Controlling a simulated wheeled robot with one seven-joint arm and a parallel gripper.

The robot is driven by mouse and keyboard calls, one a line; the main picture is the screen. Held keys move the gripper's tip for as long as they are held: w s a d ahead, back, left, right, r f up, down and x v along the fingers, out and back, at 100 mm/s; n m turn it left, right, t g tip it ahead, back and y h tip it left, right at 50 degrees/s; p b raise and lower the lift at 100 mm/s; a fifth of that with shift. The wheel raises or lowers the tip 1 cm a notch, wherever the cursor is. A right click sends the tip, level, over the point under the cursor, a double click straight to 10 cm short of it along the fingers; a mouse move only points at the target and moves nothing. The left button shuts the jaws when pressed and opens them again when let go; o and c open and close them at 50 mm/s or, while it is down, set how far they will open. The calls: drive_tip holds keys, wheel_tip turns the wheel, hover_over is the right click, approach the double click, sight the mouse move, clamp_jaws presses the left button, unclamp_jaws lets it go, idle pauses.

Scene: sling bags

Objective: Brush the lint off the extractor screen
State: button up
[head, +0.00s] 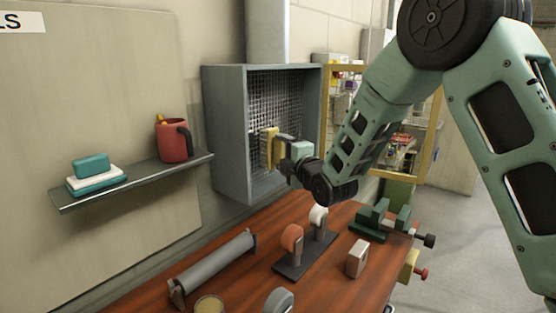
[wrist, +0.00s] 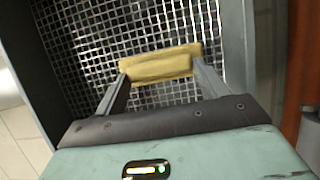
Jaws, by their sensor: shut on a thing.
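The extractor screen (head: 284,92) is a metal mesh set inside a grey box-shaped housing on the wall. It fills much of the wrist view (wrist: 90,62) behind my gripper. My gripper (wrist: 160,76) is shut on a yellow block-shaped brush (wrist: 158,62), with one finger at each end of it. In the head view the brush (head: 269,148) is upright in front of the lower part of the screen, inside the housing's opening. I cannot tell whether it touches the mesh. Lint on the screen cannot be made out clearly.
The grey housing (head: 229,135) has walls around the screen. A wall shelf (head: 135,182) at left holds a red mug (head: 174,142) and stacked teal and white items (head: 95,172). The wooden bench (head: 235,280) below carries a roller, a stand, a green vise (head: 380,220) and a small block.

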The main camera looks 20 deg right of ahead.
drive_tip(key=shift+w+d, duration=0.25)
drive_tip(key=shift+d, duration=0.15)
drive_tip(key=shift+w+b, duration=0.1)
drive_tip(key=shift+b, duration=0.45)
drive_tip(key=shift+s+a+r+b, duration=0.1)
drive_tip(key=shift+s+a+b, duration=0.4)
drive_tip(key=shift+a, duration=0.45)
drive_tip(key=shift+s+a+b, duration=0.35)
drive_tip(key=shift+s+a, duration=0.25)
drive_tip(key=shift+a, duration=0.35)
drive_tip(key=shift+c, duration=0.3)
drive_tip(key=s+d+b, duration=0.2)
drive_tip(key=s+d, duration=0.1)
drive_tip(key=s, duration=0.1)
drive_tip(key=shift+s+d+b, duration=0.3)
drive_tip(key=shift+s+d, duration=0.05)
drive_tip(key=shift+d, duration=0.05)
